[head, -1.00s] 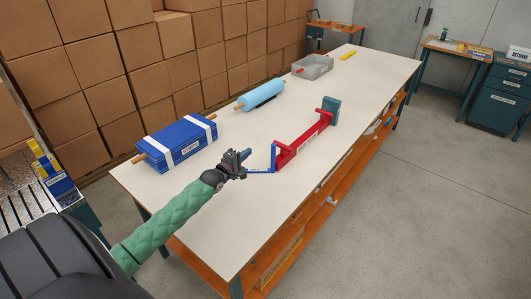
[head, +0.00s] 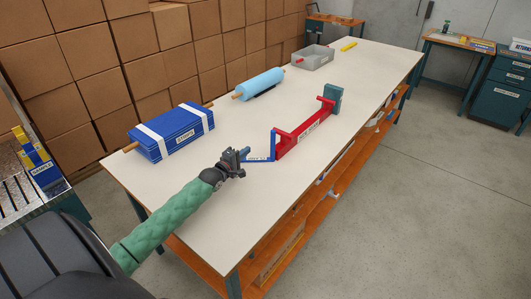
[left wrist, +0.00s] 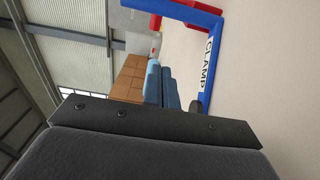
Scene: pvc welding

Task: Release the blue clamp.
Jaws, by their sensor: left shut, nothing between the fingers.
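The blue clamp (head: 273,146) is an L-shaped blue bar at the near end of a red fixture (head: 306,134) on the long white table. Its white label, reading CLAMP, shows in the left wrist view, where the blue clamp (left wrist: 196,78) runs down beside the fingers. My left gripper (head: 246,152) is just left of the clamp's near end in the head view. Its fingers (left wrist: 162,86) are together with nothing between them. I cannot tell whether they touch the clamp. My right gripper is out of view.
A strapped blue bundle (head: 172,133), a light blue roll (head: 260,83) and a grey bin (head: 314,58) line the table's left side. A teal block (head: 333,98) stands at the fixture's far end. The white tabletop (head: 220,225) is clear at the near right.

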